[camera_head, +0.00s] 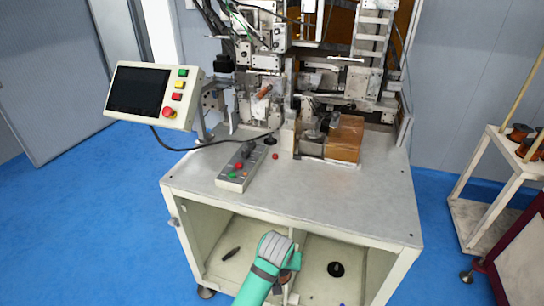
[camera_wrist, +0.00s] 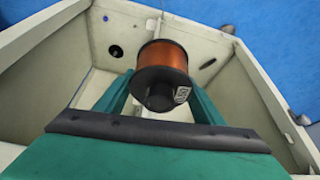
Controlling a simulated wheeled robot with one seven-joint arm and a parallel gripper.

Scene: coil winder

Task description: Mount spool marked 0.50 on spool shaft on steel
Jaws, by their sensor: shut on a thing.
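My gripper (camera_wrist: 163,95) is shut on a spool (camera_wrist: 163,65) of copper-coloured wire with black flanges. The spool sits between the two green fingers, with one flange and its hub facing the wrist camera. A small white label is on that flange, but I cannot read its marking for sure. In the head view my gripper (camera_head: 286,268) is low at the cabinet's open front, and the spool is mostly hidden by my arm.
The steel tabletop (camera_head: 330,205) is mostly clear at the front. A control box (camera_head: 242,167), a screen panel (camera_head: 150,95) and the winder (camera_head: 300,80) stand on or beside it. A rack with spools (camera_head: 518,132) is far right.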

